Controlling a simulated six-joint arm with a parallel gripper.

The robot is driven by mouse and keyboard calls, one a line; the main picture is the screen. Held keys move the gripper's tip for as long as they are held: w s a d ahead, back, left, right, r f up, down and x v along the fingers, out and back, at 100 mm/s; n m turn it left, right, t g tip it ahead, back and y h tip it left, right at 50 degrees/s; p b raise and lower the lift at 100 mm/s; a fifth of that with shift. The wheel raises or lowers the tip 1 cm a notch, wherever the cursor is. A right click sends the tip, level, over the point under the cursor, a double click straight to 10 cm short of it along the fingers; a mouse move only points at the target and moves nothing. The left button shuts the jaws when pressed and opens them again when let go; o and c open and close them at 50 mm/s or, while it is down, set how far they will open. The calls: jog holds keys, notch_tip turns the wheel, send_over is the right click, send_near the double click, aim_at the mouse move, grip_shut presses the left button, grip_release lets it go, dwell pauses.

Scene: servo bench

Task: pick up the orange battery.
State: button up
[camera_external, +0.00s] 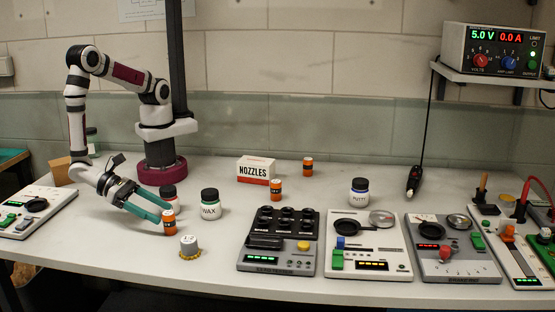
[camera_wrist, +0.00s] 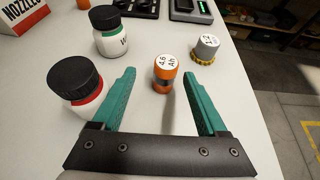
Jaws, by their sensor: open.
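An orange battery (camera_external: 169,226) with a white top stands upright at my gripper's fingertips in the external view. In the wrist view this battery (camera_wrist: 164,80) is between the two teal fingers near their tips, with a gap on each side; its top has printed text. My gripper (camera_external: 165,214) is open and angled down to the right; it also shows in the wrist view (camera_wrist: 160,74). Two more orange batteries stand farther off, one in front of the nozzles box (camera_external: 276,192) and one to its right (camera_external: 308,168).
A black-capped jar with a red band (camera_wrist: 77,85) stands close left of the left finger in the wrist view. The WAX jar (camera_external: 210,206) and a grey knob-like piece with a yellow base (camera_external: 189,246) are near. The nozzles box (camera_external: 255,169) is behind; instrument panels (camera_external: 278,258) fill the right.

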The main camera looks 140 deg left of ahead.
aim_at(181, 234)
jog(key=x, duration=0.7)
jog(key=shift+w+d, duration=0.15)
jog(key=shift+w, duration=0.3)
grip_shut()
